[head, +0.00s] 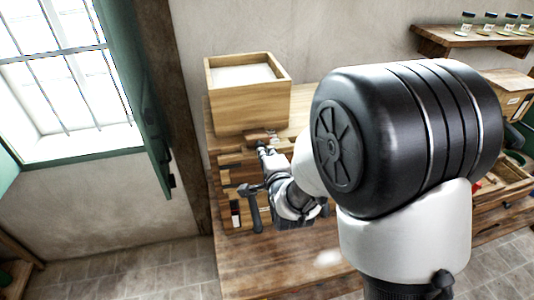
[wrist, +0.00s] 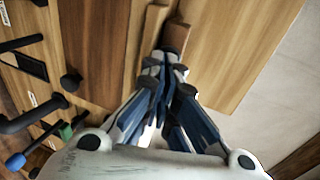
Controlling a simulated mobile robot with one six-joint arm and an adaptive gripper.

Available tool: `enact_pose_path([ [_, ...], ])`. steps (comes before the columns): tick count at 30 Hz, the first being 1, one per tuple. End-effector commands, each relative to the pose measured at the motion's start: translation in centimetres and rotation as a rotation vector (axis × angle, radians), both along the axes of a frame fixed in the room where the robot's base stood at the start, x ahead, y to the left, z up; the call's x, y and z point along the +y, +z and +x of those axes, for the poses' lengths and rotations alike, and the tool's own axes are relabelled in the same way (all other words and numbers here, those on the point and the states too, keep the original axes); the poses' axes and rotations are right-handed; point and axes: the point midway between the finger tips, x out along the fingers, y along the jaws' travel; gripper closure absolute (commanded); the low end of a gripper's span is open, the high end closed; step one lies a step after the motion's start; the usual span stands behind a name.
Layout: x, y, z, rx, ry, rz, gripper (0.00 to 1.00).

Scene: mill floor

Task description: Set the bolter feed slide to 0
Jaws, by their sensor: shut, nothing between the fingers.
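A wooden box with a white fill (head: 248,100) stands on the bench against the wall. Below it is a wooden front with dark fittings (head: 236,215), partly hidden by my arm. In the wrist view a darker wooden tab (wrist: 178,36) stands out from a wooden face, and it may be the feed slide. My gripper (wrist: 163,62) is shut and empty, its fingertips close to this tab. I cannot tell whether they touch it. In the head view my gripper (head: 266,150) is small and points at the front under the box. No scale reading is legible.
Black handles and a round black knob (wrist: 71,81) stick out at the left of the wrist view, with a blue-ended handle (wrist: 16,161) below. A shelf with jars (head: 475,38) is at the upper right. A green shutter (head: 135,90) hangs by the window.

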Motion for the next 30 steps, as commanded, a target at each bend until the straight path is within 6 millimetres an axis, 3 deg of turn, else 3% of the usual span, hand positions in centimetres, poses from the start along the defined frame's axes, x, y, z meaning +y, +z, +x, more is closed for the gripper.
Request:
enact_pose_path([
  [12, 1.4, -0.2, 4.9, -0.003, -0.001, 0.001, 1.0],
  [30, 1.6, -0.1, 5.3, -0.003, 0.0, 0.001, 1.0],
])
